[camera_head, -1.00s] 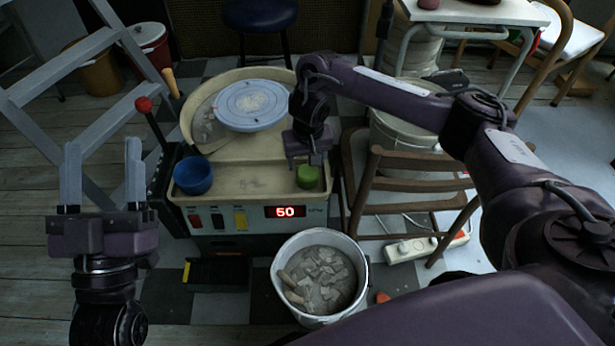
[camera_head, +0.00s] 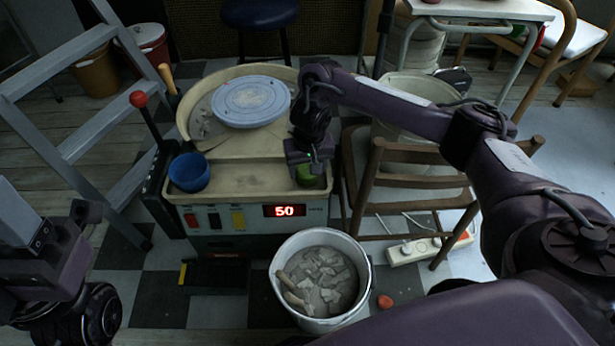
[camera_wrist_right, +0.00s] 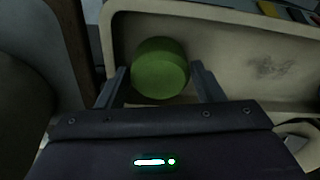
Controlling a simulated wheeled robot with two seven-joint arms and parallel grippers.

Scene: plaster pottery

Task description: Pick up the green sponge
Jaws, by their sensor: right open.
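The green sponge (camera_head: 308,177) is a short round block in the front right corner of the beige wheel basin (camera_head: 250,180). In the head view my right gripper (camera_head: 308,166) is over it and hides part of it. In the right wrist view the sponge (camera_wrist_right: 158,66) shows between the two spread fingers, with small gaps at its sides. The right gripper is open and holds nothing; how deep its fingertips reach is unclear. My left gripper (camera_head: 25,235) is at the left edge, away from the basin, turned so its jaw opening does not show clearly.
A blue bowl (camera_head: 190,173) sits at the basin's left front corner, and the round wheel head (camera_head: 252,102) is behind. A bucket of clay scraps (camera_head: 318,318) stands in front. A wooden chair (camera_head: 425,156) is close on the right, a grey ladder (camera_head: 92,134) on the left.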

